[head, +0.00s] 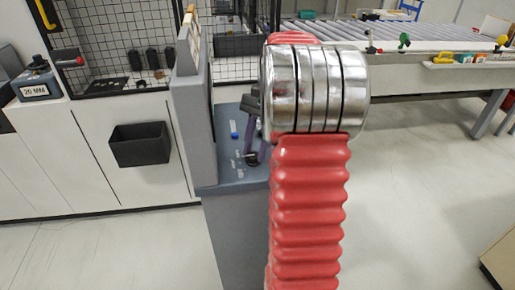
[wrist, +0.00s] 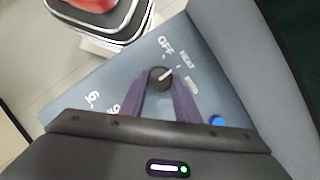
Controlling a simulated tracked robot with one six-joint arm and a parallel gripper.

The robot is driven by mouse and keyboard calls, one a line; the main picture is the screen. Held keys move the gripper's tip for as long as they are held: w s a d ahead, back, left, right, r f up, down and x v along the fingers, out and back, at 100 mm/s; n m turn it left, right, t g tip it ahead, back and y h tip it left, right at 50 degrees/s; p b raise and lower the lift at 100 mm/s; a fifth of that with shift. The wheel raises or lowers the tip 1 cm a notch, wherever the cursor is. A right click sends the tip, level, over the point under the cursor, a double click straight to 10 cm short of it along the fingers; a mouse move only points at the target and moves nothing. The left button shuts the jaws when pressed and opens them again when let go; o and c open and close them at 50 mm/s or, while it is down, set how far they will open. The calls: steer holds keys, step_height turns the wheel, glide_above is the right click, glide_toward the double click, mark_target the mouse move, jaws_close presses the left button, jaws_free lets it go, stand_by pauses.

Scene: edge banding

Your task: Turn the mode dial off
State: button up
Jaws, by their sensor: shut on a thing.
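The mode dial (wrist: 160,77) is a small round black knob with a white pointer line, on the grey-blue control panel (wrist: 85,90). The labels OFF, HEAT and a third, hard-to-read word curve around its upper right side. The pointer is angled up and right, roughly toward HEAT and away from OFF. My gripper (wrist: 161,88) has its two purple fingers on either side of the dial, shut on it.
A blue button (wrist: 217,122) sits on the panel near my right finger. In the head view, an upright grey housing (head: 190,125) rises at the panel's left edge. A black bin (head: 140,145) hangs on white cabinets, and a roller conveyor (head: 400,38) stands behind right.

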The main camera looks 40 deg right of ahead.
steer(key=n, duration=0.1)
steer(key=n+g, duration=0.1)
steer(key=n, duration=0.2)
steer(key=shift+a+f+n+g+h, duration=0.1)
steer(key=shift+a+n+g+h, duration=0.2)
steer(key=shift+g, duration=0.1)
steer(key=shift+w+n+g+h, duration=0.1)
steer(key=shift+n+g+h, duration=0.4)
steer(key=shift+n, duration=1.4)
steer(key=o, duration=1)
steer(key=shift+o, duration=0.2)
steer(key=shift+w, duration=0.1)
steer(key=v, duration=1.4)
steer(key=shift+f, duration=0.1)
